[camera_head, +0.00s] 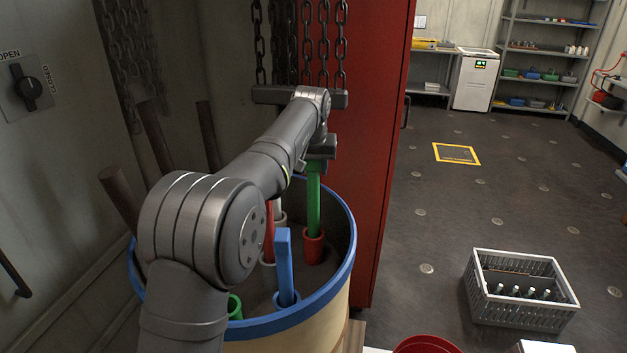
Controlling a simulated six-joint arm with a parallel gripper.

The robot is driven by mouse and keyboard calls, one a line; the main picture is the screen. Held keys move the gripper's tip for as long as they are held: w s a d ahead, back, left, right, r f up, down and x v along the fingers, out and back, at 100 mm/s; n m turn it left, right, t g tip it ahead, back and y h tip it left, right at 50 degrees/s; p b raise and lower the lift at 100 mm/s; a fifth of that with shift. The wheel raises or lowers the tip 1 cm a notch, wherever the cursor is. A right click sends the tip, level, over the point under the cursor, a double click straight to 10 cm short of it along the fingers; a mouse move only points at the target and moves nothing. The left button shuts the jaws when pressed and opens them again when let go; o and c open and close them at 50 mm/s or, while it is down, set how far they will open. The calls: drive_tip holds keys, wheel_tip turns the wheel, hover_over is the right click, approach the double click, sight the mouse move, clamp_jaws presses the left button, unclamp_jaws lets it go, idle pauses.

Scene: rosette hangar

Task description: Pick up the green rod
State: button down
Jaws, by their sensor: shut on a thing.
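The green rod (313,205) stands upright inside the round blue-rimmed drum (343,285). Its lower end is in a red socket (313,248). My gripper (314,164) is above the drum and shut on the top of the green rod. The fingertips are small in this view and partly dark against the arm. A green socket (235,307) sits at the drum's near left, partly hidden by my arm.
A blue rod (284,262) stands in a blue socket close by, with a red rod (269,232) and a pale rod behind it. Chains (325,45) hang above. A red cabinet (378,120) borders the drum. A grey crate (520,310) sits on the floor at right.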

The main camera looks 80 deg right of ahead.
wheel_tip(320, 180, up, 13)
drive_tip(key=shift+f, duration=0.1)
idle(0.4)
drive_tip(key=shift+w, duration=0.1)
